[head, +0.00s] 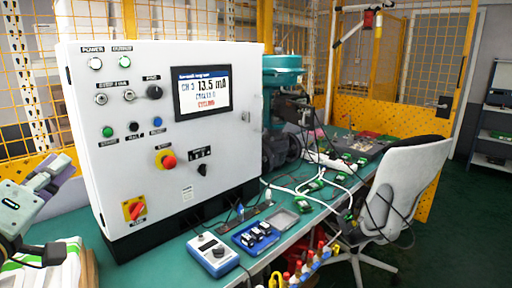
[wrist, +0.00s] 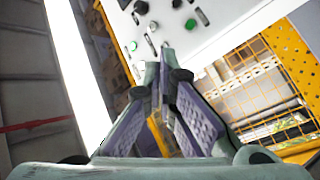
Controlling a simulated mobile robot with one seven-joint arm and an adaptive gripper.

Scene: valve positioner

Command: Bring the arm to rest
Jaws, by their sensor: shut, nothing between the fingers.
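My gripper (head: 60,170) is at the left edge of the head view, raised beside the left side of the white control cabinet (head: 90,190). It appears apart from the cabinet, though the exact gap is hard to judge. In the wrist view, the two purple-padded fingers of my gripper (wrist: 163,72) converge at their tips, shut with nothing held. The cabinet front with its buttons shows beyond the fingertips in the wrist view (wrist: 215,35), tilted in the picture.
The green bench (head: 180,262) carries the cabinet, a teal valve actuator (head: 283,72), a handheld meter (head: 213,254) and a blue tray (head: 242,240). Cables run across it. A grey chair (head: 410,180) stands at right. Yellow mesh fencing (head: 425,50) is behind.

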